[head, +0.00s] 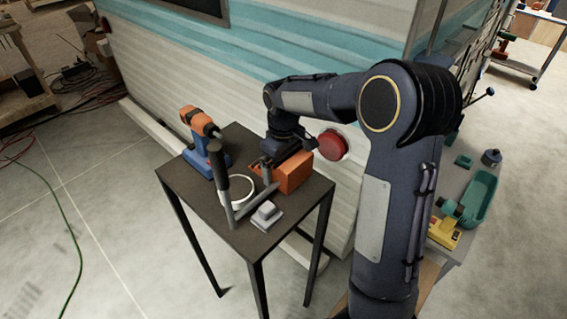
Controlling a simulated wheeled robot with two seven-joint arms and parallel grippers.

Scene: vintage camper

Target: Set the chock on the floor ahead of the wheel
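An orange block (294,174), which looks like the chock, sits on the small dark table (180,182) beside the camper. My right arm reaches in from the right. Its gripper (284,154) points down at the block's left and top side, at or just above it. The finger gap is too hidden and small to show whether it grips the block. The block appears to rest on the tabletop. My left gripper is not in view. No wheel of the camper is visible.
Beside the block are a blue and orange drill (200,135), a white ring (238,190), a grey tool with an upright handle (219,172) and a small grey box (266,214). The camper wall (255,100) stands behind.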

